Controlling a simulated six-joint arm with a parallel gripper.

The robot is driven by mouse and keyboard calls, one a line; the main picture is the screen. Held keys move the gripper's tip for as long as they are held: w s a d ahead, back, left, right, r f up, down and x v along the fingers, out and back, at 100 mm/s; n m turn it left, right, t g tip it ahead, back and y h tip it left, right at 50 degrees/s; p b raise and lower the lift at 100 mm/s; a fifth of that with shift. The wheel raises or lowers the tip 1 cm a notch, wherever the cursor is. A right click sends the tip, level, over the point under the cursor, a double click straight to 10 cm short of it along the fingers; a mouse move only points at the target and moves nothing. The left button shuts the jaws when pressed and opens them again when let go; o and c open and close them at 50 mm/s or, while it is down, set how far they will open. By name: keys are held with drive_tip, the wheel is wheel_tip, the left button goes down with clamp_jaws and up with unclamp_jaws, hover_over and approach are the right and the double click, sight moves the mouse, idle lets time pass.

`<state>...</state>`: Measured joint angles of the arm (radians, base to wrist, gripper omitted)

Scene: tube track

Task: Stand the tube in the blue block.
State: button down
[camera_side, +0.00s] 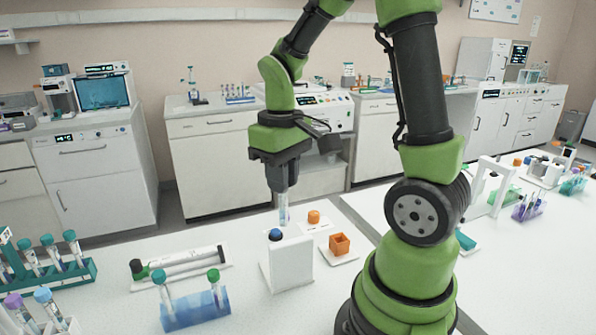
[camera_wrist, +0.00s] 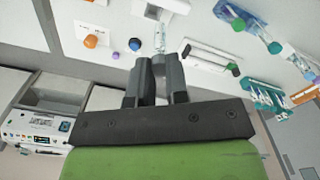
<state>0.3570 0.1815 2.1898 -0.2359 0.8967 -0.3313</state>
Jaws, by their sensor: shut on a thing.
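My gripper (camera_side: 283,188) is shut on a clear tube (camera_side: 284,214) with bluish contents, which hangs roughly upright below the fingers. In the wrist view the tube (camera_wrist: 160,40) sticks out past the fingertips (camera_wrist: 157,62). The translucent blue block (camera_side: 197,310) stands at the front of the table, left of and nearer the camera than my gripper. Two capped tubes, one teal-capped (camera_side: 158,277) and one green-capped (camera_side: 213,276), stand in it. The held tube is above the table behind a white box, and its lower end is partly hard to see.
The white box (camera_side: 290,265) and a blue knob (camera_side: 275,235) are close below the held tube. An orange open cube (camera_side: 340,243) and an orange cap (camera_side: 314,217) sit to its right. A white tray (camera_side: 185,262) with a dark-ended cylinder and a green rack (camera_side: 60,275) lie left.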

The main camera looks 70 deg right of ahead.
drive_tip(key=c, duration=1.9)
unclamp_jaws()
drive_tip(key=w+a, duration=0.3)
drive_tip(key=a, duration=0.1)
drive_tip(key=w+a, duration=0.4)
drive_tip(key=a, duration=0.1)
drive_tip(key=w+a, duration=0.3)
drive_tip(key=a, duration=0.2)
drive_tip(key=shift+w+a, duration=0.15)
drive_tip(key=shift+a, duration=0.05)
drive_tip(key=shift+o, duration=0.2)
wheel_tip(320, 180, down, 7)
drive_tip(key=shift+r, duration=0.2)
drive_tip(key=shift+f, duration=0.1)
drive_tip(key=shift+f, duration=0.45)
drive_tip(key=shift+f, duration=0.6)
drive_tip(key=shift+f, duration=0.35)
drive_tip(key=shift+f, duration=0.15)
drive_tip(key=shift+f, duration=0.5)
